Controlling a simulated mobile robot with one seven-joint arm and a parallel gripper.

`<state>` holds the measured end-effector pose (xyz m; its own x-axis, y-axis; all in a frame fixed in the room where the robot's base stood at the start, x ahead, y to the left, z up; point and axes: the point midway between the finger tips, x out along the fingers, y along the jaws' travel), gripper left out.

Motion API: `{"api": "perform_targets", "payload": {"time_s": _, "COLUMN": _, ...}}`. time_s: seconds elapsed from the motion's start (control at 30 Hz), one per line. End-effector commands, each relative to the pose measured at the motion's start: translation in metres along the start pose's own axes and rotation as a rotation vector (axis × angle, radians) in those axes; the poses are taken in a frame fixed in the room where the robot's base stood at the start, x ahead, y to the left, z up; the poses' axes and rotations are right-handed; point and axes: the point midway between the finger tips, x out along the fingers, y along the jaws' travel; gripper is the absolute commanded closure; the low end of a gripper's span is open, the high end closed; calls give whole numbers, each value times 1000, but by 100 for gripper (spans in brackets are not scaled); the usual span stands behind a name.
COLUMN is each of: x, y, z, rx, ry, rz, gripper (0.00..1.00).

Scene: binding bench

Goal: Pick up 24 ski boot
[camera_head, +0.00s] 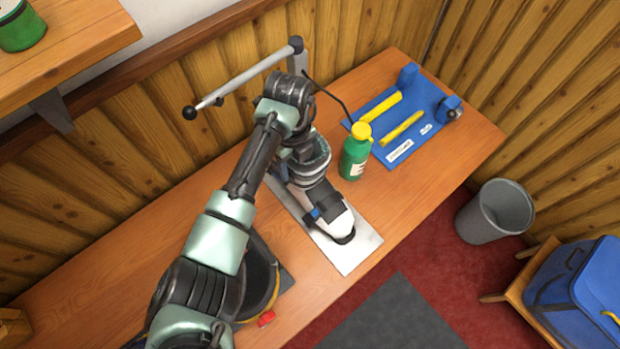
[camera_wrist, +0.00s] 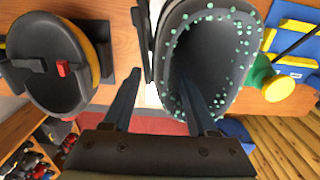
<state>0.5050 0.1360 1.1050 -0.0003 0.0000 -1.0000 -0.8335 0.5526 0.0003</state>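A white and black ski boot (camera_head: 336,222) stands on a pale metal plate on the bench in the head view, partly covered by my arm. Its open cuff (camera_wrist: 210,45), with a teal-speckled liner, fills the upper middle of the wrist view. My gripper (camera_wrist: 162,72) is open and empty. Its left finger is outside the cuff on the left, and its right finger overlaps the dark cuff opening. I cannot tell how deep that finger is or whether either finger touches. No size number is readable on the boot.
A black boot with a yellow rim (camera_wrist: 45,62) and red buckle is close on the left. A green bottle with a yellow cap (camera_head: 355,152) stands close right of the white boot. A blue tool mat (camera_head: 412,150) lies farther right. A metal lever (camera_head: 245,75) rises behind.

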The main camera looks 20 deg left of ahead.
Motion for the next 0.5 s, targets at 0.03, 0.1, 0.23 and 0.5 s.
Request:
{"api": "perform_targets", "payload": {"time_s": 0.03, "x": 0, "y": 0, "z": 0, "rx": 0, "ry": 0, "rz": 0, "gripper": 49}}
{"api": "perform_targets", "payload": {"time_s": 0.1, "x": 0, "y": 0, "z": 0, "rx": 0, "ry": 0, "rz": 0, "gripper": 62}}
{"api": "perform_targets", "payload": {"time_s": 0.23, "x": 0, "y": 0, "z": 0, "rx": 0, "ry": 0, "rz": 0, "gripper": 85}}
{"api": "perform_targets", "payload": {"time_s": 0.5, "x": -1, "y": 0, "z": 0, "rx": 0, "ry": -1, "rz": 1, "gripper": 100}}
